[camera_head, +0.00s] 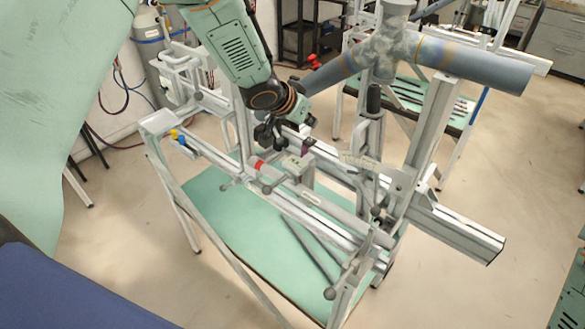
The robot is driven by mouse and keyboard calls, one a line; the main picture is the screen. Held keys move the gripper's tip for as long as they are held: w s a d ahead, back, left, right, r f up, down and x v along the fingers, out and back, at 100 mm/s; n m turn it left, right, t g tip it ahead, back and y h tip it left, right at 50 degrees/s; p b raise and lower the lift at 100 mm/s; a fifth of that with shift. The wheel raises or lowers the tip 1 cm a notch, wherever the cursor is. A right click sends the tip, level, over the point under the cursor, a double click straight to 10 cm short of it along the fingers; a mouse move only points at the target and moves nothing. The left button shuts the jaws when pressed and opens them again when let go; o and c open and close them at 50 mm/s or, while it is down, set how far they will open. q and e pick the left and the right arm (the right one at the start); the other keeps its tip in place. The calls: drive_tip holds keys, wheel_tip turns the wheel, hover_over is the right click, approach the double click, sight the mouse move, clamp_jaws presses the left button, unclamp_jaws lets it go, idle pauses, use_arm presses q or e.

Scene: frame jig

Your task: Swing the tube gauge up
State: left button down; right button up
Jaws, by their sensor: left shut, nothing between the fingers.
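The frame jig (195,150) is a pale metal frame standing over a green lower shelf. A light grey bar with a red band (258,164) lies low along its middle, sloping down to the right; it may be the tube gauge, but I cannot tell for sure. A small pale block (297,163) sits by this bar. A black upright handle (373,98) stands farther right. My left gripper (270,136) has dark fingers, shut and empty, pointing down just above the bar near the red band. I cannot tell whether they touch anything. My right gripper is out of view.
A large blue-grey branched pipe (465,66) crosses above the jig at the upper right. A rail (465,235) sticks out to the lower right. A gas cylinder (150,45) stands at the back left. The floor (480,300) at the lower right is clear.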

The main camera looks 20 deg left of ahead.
use_arm(q)
drive_tip(key=shift+w+d, duration=0.1)
drive_tip(key=shift+w, duration=0.3)
drive_tip(key=shift+w+d+f, duration=0.1)
drive_tip(key=shift+w+d, duration=0.1)
drive_tip(key=shift+w, duration=0.35)
drive_tip(key=shift+w+d, duration=0.2)
drive_tip(key=shift+w, duration=0.35)
drive_tip(key=shift+w+d+f, duration=0.15)
drive_tip(key=shift+w+d, duration=0.05)
drive_tip(key=shift+w, duration=0.35)
drive_tip(key=shift+w+d+f, duration=0.1)
drive_tip(key=shift+w+d, duration=0.05)
drive_tip(key=shift+w, duration=0.4)
drive_tip(key=c, duration=2.1)
unclamp_jaws()
drive_tip(key=shift+s, duration=0.1)
